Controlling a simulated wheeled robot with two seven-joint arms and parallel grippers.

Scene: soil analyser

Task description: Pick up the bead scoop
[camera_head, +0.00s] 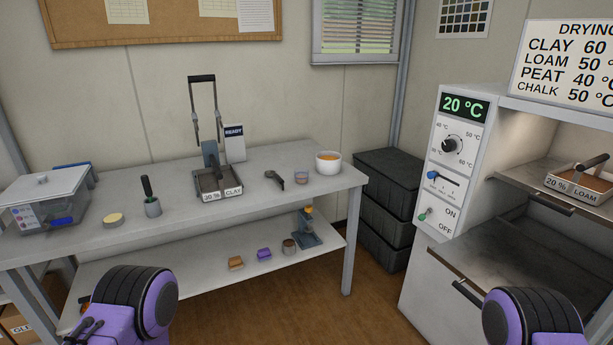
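A small dark grey tool with a rounded end (275,179) lies on the table, right of the clay tray; it looks like the bead scoop, though it is too small to be sure. Purple and black parts of my two arms show at the bottom edge, well short of the tabletop; I cannot make out either gripper.
A tray marked "30 % CLAY" (207,198) sits under a tall-handled device reading "READY" (234,131). The oven (452,150) reads 20 °C, with a loam tray (577,182) at right. Black crates (385,222) stand between. The table's front middle is clear.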

